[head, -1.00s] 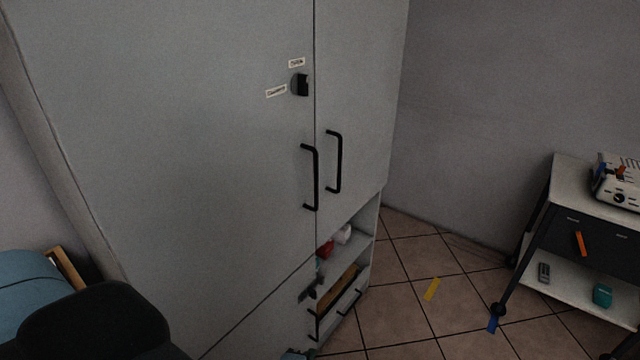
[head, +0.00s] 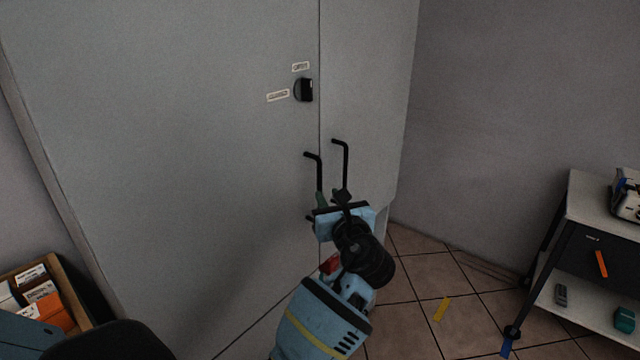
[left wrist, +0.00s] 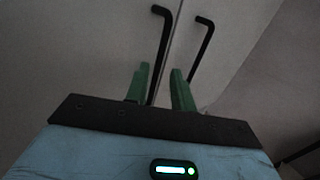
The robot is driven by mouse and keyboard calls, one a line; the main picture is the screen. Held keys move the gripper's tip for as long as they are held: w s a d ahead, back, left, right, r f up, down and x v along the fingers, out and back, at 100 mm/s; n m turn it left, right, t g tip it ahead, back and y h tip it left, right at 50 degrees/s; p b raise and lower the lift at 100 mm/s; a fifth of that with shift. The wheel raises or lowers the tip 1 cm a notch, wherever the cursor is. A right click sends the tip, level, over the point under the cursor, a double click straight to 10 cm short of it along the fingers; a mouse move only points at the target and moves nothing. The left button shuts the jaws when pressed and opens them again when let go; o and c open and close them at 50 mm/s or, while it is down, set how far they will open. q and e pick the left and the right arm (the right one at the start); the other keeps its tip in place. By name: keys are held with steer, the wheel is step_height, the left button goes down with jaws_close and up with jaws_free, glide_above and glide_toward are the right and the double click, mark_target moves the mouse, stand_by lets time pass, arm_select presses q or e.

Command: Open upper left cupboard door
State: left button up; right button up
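The upper left cupboard door (head: 180,130) is a large grey panel, shut flush with the right door (head: 365,90). Its black bar handle (head: 318,170) stands near the seam; the handle also shows in the left wrist view (left wrist: 161,40). My left gripper (head: 325,200) is at the lower part of this handle and hides it in the head view. In the left wrist view, its green fingers (left wrist: 160,75) are apart, with the handle's lower bar running between them and some gap left. Contact cannot be told. My right gripper is not in view.
The right door's handle (head: 345,165) stands close beside the left one. A black lock knob (head: 304,90) is higher on the left door. A box of cartons (head: 40,290) is at the lower left. A trolley (head: 590,210) stands right; tiled floor (head: 420,280) lies between.

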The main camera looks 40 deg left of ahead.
mark_target(320, 183)
arm_select(q)
steer(key=shift+x, duration=3.9)
steer(key=shift+c, duration=0.5)
jaws_close()
